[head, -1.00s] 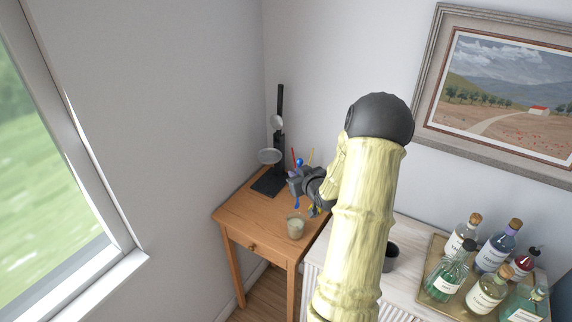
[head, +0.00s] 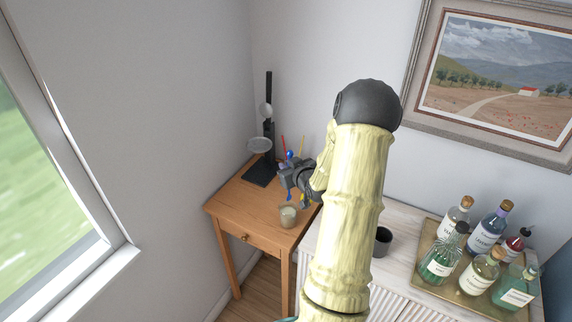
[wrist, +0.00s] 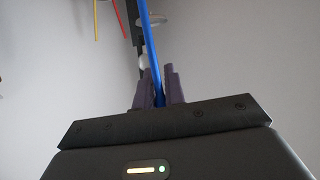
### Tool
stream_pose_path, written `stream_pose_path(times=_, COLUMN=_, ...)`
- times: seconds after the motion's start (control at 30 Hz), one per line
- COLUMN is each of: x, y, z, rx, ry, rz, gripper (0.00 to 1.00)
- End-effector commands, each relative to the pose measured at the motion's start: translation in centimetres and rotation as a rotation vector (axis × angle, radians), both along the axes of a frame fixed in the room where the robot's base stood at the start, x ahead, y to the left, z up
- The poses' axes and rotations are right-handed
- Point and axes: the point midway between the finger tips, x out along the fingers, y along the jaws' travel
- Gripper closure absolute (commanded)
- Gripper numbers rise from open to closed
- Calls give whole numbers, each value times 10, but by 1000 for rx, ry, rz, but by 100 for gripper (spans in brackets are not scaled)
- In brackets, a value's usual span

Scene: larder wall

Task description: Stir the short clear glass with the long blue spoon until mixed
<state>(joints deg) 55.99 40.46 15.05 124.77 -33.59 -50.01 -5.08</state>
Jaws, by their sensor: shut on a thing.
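My gripper (head: 287,177) is shut on the long blue spoon (wrist: 149,42), which also shows in the head view (head: 290,155). In the wrist view the blue shaft runs up from between the dark fingers (wrist: 158,92), slightly tilted. In the head view its blue lower end shows below the gripper, above and just behind the short clear glass (head: 288,218). The glass stands upright near the front of the small wooden table and holds something pale. The spoon's end appears to be outside the glass. The glass is not visible in the wrist view.
A black stand (head: 268,140) with pale round dishes stands at the table's back. Red (head: 283,143) and yellow (head: 301,146) sticks rise behind my gripper. On the white cabinet to the right are a dark cup (head: 382,242) and a tray (head: 428,262) of several bottles.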

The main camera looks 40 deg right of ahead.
Motion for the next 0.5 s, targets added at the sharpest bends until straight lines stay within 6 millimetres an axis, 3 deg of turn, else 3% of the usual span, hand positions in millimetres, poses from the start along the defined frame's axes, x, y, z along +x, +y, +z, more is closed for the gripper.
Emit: stream_pose_path(times=0.5, x=-5, y=10, z=-35, rx=0, ry=0, rz=8, gripper=100)
